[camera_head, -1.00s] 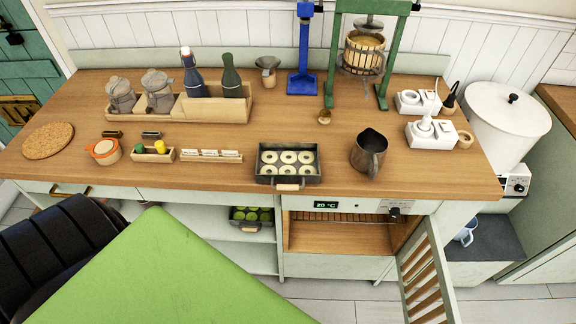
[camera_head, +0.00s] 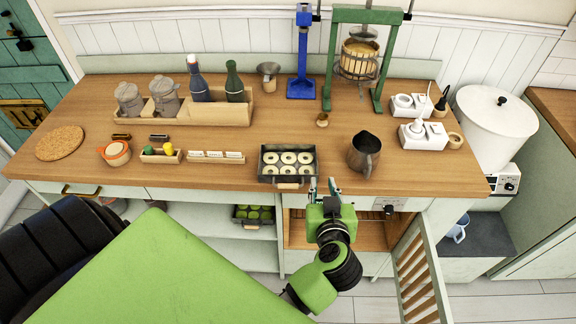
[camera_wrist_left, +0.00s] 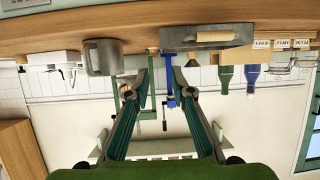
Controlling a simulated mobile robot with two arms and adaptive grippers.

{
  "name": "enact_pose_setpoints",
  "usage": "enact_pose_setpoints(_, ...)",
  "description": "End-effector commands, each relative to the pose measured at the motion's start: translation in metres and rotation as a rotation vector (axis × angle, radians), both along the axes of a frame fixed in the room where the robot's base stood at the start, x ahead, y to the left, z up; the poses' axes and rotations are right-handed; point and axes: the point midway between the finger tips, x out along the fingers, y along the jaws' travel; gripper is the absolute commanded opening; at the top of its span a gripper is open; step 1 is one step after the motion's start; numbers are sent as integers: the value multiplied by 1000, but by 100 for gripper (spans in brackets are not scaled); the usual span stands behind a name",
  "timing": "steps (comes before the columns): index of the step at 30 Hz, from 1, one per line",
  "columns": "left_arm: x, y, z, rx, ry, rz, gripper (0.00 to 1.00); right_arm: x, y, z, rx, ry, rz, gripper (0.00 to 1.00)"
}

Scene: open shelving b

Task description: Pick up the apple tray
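A dark metal tray (camera_head: 264,167) holding several pale apple rings sits near the counter's front edge, its wooden handle facing me. A second dark tray (camera_head: 240,221) with green apples, or apple pieces, stands on the open shelf below the counter. My left gripper (camera_head: 324,184) is open and empty, in front of the counter edge and just right of the upper tray's handle, apart from it. Its spread fingers show in the left wrist view (camera_wrist_left: 157,93). My right gripper is not in view.
A metal jug (camera_head: 364,155) stands on the counter right of the upper tray. A small label rack (camera_head: 216,158) lies to its left.

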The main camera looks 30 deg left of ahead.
Motion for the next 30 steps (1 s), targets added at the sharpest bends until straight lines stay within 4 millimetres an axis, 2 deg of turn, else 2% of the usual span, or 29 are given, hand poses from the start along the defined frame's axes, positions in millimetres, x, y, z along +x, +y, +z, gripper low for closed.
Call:
enact_pose_setpoints(12, 54, 37, -26, 1, 6, -1, 22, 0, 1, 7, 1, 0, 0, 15)
enact_pose_setpoints(20, 69, 48, -34, 1, 6, -1, 22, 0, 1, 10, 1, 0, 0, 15)
enact_pose_setpoints(30, 101, 72, -51, 0, 6, 0, 22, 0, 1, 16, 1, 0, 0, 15)
